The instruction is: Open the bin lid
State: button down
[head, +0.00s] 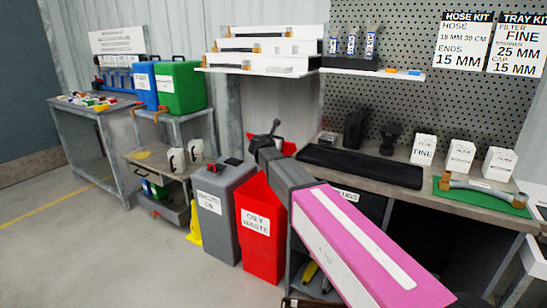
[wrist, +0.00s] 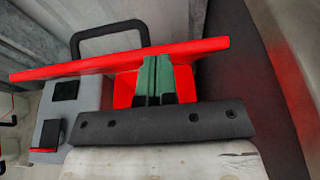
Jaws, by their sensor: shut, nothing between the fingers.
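The red oily waste bin (head: 262,240) stands on the floor in front of the wall, beside the bench. Its red lid (head: 287,148) shows behind my gripper, raised and tilted above the bin's body. In the wrist view the lid (wrist: 60,69) is a thin red slab seen nearly edge-on, with a black handle (wrist: 105,33) beyond it. My gripper (head: 256,142) is at the lid, its green fingers (wrist: 155,62) shut together and empty. The fingertips overlap the slab's edge; I cannot tell if they touch it. My gripper and arm hide part of the lid and bin.
A grey waste oil bin (head: 214,215) stands close on the left, with a yellow object (head: 194,225) beside it. The workbench (head: 400,165) is close on the right. Open floor (head: 110,255) lies to the front left.

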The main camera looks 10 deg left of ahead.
jog(key=w+d+r+g+y, duration=0.1)
jog(key=w+d+r+g, duration=0.1)
jog(key=w, duration=0.5)
jog(key=w+d+r+g, duration=0.2)
jog(key=w+d+r, duration=0.1)
jog(key=w, duration=0.5)
jog(key=shift+w+d+g+y, duration=0.25)
jog(key=shift+d+g+y, duration=0.15)
jog(key=shift+d, duration=0.35)
